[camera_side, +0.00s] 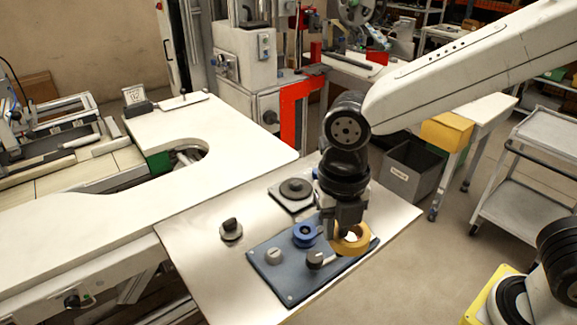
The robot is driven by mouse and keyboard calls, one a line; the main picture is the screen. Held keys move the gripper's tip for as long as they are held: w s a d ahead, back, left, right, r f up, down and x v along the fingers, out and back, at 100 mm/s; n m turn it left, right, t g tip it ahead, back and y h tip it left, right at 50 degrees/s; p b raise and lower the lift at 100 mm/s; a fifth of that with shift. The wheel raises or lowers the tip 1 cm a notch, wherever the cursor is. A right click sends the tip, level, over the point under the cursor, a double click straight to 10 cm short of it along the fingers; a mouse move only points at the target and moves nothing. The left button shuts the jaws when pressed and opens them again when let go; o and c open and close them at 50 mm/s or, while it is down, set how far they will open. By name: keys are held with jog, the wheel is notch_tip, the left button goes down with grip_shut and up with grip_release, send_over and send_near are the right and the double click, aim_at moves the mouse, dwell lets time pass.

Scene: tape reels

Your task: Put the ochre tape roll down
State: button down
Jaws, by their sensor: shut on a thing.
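The ochre tape roll (350,252) is a yellow ring at the right end of the blue-grey plate (288,284). My gripper (345,224) points down and is shut on the roll's near-left side. Its dark fingers hide part of the ring. I cannot tell whether the roll touches the plate or hangs just above it. A blue tape roll (306,235) sits on the plate, left of my gripper.
The plate carries a pale knob (273,256) and a dark-and-grey knob (319,260) close to the ochre roll. A dark knob (231,229) and a square base with a black disc (296,188) stand on the pale table (190,250). The table's left part is clear.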

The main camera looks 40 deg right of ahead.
jog(key=shift+w+d+r, duration=0.1)
jog(key=shift+w+d, duration=0.1)
jog(key=shift+w, duration=0.2)
jog(key=w+d+r+m, duration=0.1)
jog(key=w+d+r, duration=0.3)
jog(key=w+d, duration=0.7)
jog(key=shift+w+d, duration=0.25)
jog(key=shift+d, duration=0.05)
jog(key=shift+w, duration=0.1)
jog(key=w+a+f, duration=0.1)
jog(key=w+f, duration=0.8)
jog(key=w, duration=0.4)
jog(key=shift+a+f, duration=0.15)
jog(key=shift+a, duration=0.05)
jog(key=shift+w, duration=0.15)
